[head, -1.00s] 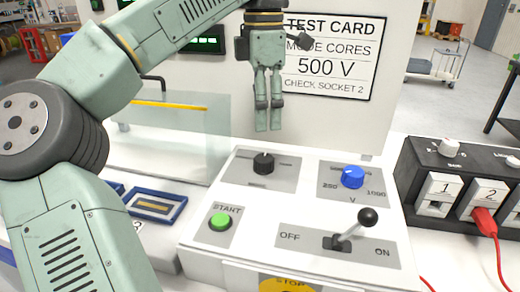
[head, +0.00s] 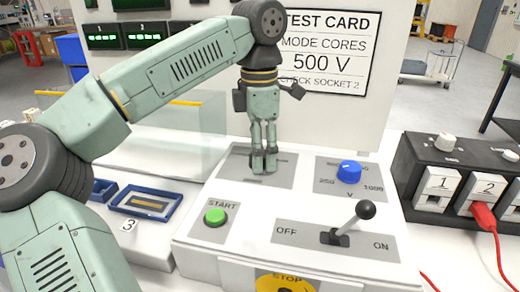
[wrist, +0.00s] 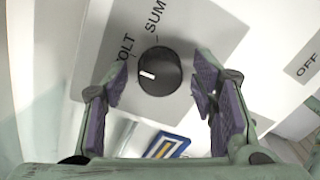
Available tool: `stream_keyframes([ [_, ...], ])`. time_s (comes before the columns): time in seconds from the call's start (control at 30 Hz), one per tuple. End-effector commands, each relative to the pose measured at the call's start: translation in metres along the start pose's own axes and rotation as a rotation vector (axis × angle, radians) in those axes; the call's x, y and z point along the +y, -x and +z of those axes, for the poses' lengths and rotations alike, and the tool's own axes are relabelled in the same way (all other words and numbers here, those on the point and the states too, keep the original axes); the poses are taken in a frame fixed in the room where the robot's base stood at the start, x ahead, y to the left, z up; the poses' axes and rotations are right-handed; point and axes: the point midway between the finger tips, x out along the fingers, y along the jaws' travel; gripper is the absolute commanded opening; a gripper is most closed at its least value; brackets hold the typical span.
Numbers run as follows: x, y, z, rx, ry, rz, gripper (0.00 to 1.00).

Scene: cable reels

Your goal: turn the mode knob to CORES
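The mode knob (wrist: 160,72) is black and round, with a white mark on its left side in the wrist view. The words VOLT (its start covered) and SUM show around it; CORES is not seen. My gripper (wrist: 160,84) is open, with one purple-padded finger on each side of the knob and gaps between. In the head view my gripper (head: 264,165) points down over the grey mode plate (head: 284,174) and hides the knob. The test card (head: 325,50) reads MODE CORES, 500 V, CHECK SOCKET 2.
On the same panel are a blue voltage knob (head: 349,172), a green START button (head: 215,217), a black-balled lever (head: 365,210) and a yellow STOP label (head: 287,283). A red plug (head: 484,216) sits at socket 2. A blue tray (head: 146,203) lies left.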

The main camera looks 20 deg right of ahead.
Motion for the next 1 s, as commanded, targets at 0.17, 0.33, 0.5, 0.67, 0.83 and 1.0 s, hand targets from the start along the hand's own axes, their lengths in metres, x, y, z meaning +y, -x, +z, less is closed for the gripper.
stream_keyframes([
  [0.17,0.0000,0.0002,0.0001,0.000,0.000,0.000,0.39],
  [0.33,-0.0001,0.0002,0.0001,0.000,0.000,0.000,0.28],
  [0.5,-0.0001,0.0002,0.0002,0.000,-0.001,0.000,0.16],
  [0.67,-0.0002,0.0003,0.0002,0.000,-0.001,-0.001,0.06],
  [0.83,-0.0003,0.0004,0.0001,0.000,0.006,-0.001,0.06],
  [1.0,-0.0002,0.0009,0.0001,-0.002,0.049,-0.001,0.06],
])
